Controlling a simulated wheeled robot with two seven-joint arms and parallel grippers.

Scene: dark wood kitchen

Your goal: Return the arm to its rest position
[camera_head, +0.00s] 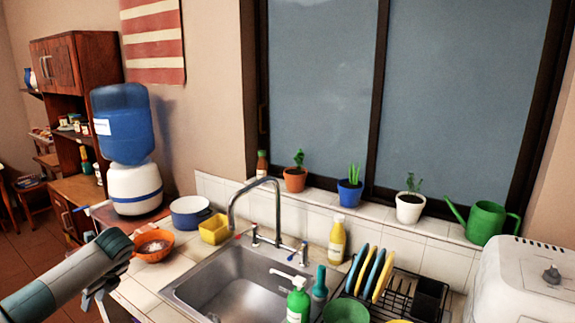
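My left arm comes in from the left edge, grey and teal, and slants up over the front left part of the tiled counter. The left gripper (97,297) shows only in part below the end of the arm, pointing down by the counter's left front edge. The arm hides much of it, so I cannot tell whether its fingers are open or shut. I see no thing held in it. My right arm and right gripper are out of view.
An orange bowl (153,255) stands just right of my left arm's end. Behind it are a blue pot (190,218) and a yellow container (215,237). The sink (235,288) lies to the right, with a tall faucet (258,183). A water dispenser (128,140) stands behind left.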

